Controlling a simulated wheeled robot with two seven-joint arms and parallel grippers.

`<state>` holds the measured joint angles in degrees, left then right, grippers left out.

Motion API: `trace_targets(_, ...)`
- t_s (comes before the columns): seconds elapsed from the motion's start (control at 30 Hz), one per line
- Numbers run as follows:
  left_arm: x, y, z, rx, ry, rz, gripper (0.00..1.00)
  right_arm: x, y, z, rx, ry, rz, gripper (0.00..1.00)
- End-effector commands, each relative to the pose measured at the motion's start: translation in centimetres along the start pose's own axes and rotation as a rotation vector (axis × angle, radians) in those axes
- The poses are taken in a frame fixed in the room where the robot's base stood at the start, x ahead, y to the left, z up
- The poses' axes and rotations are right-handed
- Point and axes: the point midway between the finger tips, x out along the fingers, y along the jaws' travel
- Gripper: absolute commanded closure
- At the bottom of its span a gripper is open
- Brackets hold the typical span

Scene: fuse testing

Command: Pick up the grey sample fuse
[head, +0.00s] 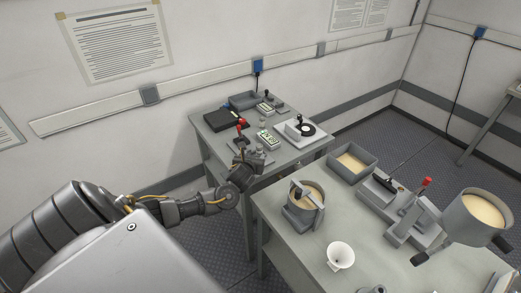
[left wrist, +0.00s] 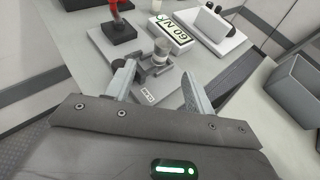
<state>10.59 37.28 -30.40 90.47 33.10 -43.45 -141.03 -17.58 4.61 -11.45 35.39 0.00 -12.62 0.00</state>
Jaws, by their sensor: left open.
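My left gripper (head: 252,158) is at the near edge of the back table, its two fingers apart. In the left wrist view the open gripper (left wrist: 158,72) has one finger on each side of a small grey stand with a labelled plate (left wrist: 149,97). A short grey cylinder (left wrist: 161,49), which looks like the sample fuse, stands upright on this stand, just beyond the fingertips. Nothing is held between the fingers. In the head view the gripper largely hides the stand, and the fuse is too small to make out clearly. My right gripper is not in view.
The front table (head: 287,246) carries a grey tray (head: 353,163), a round pot (head: 306,197), a white funnel (head: 340,256) and a lever machine (head: 411,214).

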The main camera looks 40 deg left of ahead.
Motion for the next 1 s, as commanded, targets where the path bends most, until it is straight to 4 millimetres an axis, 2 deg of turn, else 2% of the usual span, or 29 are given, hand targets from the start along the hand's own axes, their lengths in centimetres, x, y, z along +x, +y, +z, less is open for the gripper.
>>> trace_targets(0.1,1.9,0.0,0.1,-0.001,0.001,0.002,0.46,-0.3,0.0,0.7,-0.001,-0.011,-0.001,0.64)
trace_targets(0.2,3.0,-0.1,0.1,-0.001,0.001,0.001,0.46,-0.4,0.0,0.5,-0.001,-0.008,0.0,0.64)
trace_targets(0.5,3.9,-0.1,0.1,-0.002,0.002,-0.001,0.46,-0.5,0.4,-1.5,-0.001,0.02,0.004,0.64)
trace_targets(0.77,6.7,-0.4,0.3,-0.003,0.003,0.0,0.46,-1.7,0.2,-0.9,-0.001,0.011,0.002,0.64)
trace_targets(1.0,8.7,-0.3,0.1,-0.002,0.002,0.0,0.46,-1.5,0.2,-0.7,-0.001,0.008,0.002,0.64)
